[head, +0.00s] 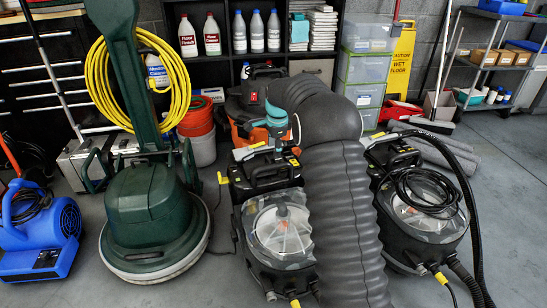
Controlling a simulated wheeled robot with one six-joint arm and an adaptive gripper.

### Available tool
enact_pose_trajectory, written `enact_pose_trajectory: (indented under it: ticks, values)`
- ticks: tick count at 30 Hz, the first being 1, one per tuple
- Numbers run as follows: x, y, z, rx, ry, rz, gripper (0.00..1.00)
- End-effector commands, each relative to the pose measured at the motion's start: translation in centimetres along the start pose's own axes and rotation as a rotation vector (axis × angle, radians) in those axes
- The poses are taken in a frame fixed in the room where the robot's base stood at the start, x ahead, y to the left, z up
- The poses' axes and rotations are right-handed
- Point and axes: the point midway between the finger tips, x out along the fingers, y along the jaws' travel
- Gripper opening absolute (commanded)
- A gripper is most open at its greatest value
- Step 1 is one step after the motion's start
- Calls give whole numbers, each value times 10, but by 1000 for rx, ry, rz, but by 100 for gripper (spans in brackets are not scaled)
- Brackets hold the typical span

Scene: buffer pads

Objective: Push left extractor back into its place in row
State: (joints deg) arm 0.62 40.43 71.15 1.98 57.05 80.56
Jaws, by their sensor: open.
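The left extractor (271,232), a dark machine with a clear round lid and yellow tabs, stands on the floor at the picture's middle. It sits a little nearer to me than the similar right extractor (432,208). My grey ribbed arm sleeve rises in front of its right side and hides part of it. The arm bends over at the top, and its teal end points down over the left extractor's rear upper part. My gripper (278,148) is small and dark there, open by the extractor's handle area. Whether it touches cannot be told.
A green floor machine (150,205) with a yellow cord stands left of the left extractor, with a narrow floor gap between. A blue blower (38,235) is at far left. Behind are an orange-and-black vacuum (240,125), buckets and shelves. Open floor lies at right.

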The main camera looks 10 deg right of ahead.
Motion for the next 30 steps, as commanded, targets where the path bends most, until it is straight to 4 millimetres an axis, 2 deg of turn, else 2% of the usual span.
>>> enact_pose_trajectory:
  ticks: [3, 9, 22, 27, 30]
  values:
    - [-18, -1, 0, 0, 1, -2, 51]
    - [-33, 0, -1, 1, 0, -1, 51]
    - [-35, 0, -1, -20, 0, -1, 51]
    - [-34, -2, -1, -164, 3, -9, 51]
    - [-23, 8, 0, -287, -1, 12, 51]
